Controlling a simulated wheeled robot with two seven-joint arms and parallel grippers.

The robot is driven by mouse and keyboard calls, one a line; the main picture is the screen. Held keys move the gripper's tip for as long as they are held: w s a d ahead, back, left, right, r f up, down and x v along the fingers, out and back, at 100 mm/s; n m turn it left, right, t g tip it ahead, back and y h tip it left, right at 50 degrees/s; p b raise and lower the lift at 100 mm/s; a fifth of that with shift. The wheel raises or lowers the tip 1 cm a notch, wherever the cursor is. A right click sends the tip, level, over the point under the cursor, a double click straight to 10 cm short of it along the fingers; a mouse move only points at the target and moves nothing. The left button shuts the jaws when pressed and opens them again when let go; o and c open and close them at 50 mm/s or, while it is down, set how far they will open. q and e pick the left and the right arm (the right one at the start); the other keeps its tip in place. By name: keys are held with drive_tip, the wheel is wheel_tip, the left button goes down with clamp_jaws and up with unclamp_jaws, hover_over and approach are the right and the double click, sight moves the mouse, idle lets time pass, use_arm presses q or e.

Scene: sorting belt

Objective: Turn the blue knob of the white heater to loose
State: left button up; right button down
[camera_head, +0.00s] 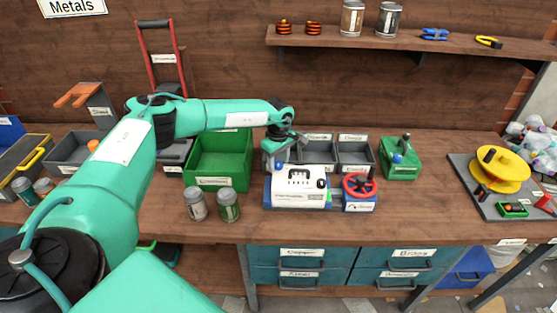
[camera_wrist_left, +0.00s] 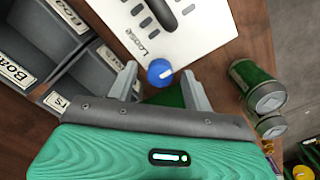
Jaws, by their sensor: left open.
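The white heater (camera_head: 297,192) sits on the workbench, and its white top with a dark slot also shows in the left wrist view (camera_wrist_left: 185,32). The blue knob (camera_wrist_left: 160,72) is at the edge of the white panel beside the printed word "Loose"; it also shows small in the head view (camera_head: 278,167). My left gripper (camera_wrist_left: 161,85) is open, its two grey fingers on either side of the knob with gaps between. In the head view, my left gripper (camera_head: 279,157) hangs over the heater's back left corner. My right gripper is not in view.
A red valve wheel (camera_head: 359,186) stands just right of the heater. Two cans (camera_head: 196,205) (camera_head: 228,206) stand to the left. The bench front is mostly clear.

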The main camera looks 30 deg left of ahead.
use_arm(q)
drive_tip(key=c, duration=1)
